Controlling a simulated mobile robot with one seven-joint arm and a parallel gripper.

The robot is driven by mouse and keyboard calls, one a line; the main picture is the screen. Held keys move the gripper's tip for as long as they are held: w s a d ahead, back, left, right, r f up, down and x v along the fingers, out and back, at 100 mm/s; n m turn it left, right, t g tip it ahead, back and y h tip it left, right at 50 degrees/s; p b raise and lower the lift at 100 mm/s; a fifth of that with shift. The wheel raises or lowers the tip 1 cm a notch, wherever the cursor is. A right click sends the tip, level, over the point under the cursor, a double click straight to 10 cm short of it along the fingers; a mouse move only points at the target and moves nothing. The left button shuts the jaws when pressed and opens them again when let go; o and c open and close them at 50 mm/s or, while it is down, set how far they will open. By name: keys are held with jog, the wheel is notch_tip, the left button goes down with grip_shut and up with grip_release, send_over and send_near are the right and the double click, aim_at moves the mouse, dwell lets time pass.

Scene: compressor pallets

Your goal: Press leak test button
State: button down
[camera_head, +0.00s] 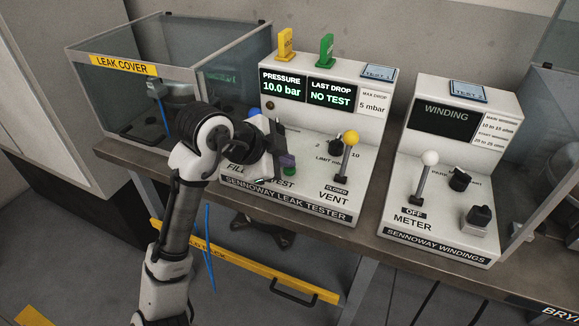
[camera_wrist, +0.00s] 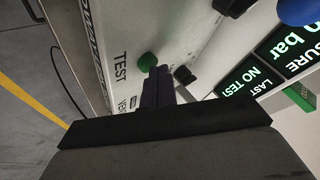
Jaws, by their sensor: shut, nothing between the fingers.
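The white leak tester (camera_head: 330,196) stands on the bench in the head view. Its display (camera_head: 307,89) reads pressure 10.0 bar and last drop NO TEST. The green test button (camera_head: 290,171) shows just below my gripper (camera_head: 286,160), partly hidden by it. In the wrist view the green button (camera_wrist: 147,62) sits beside the TEST label. My gripper (camera_wrist: 158,72) is shut and empty, with its dark fingertips very close to the button. I cannot tell whether they touch it.
A yellow-knobbed vent lever (camera_head: 350,140) stands upright right of my gripper, marked CLOSED. A blue knob (camera_head: 254,112) is partly behind my arm. The glass leak cover (camera_head: 124,64) stands at left. The windings meter (camera_head: 447,215) with a white-knobbed lever (camera_head: 428,160) is at right.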

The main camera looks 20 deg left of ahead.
aim_at(285, 171)
jog(key=shift+f, duration=0.15)
dwell(0.4)
jog(key=shift+r+p, duration=0.65)
jog(key=shift+r, duration=0.3)
jog(key=shift+r+p, duration=1.9)
jog(key=shift+r, duration=0.65)
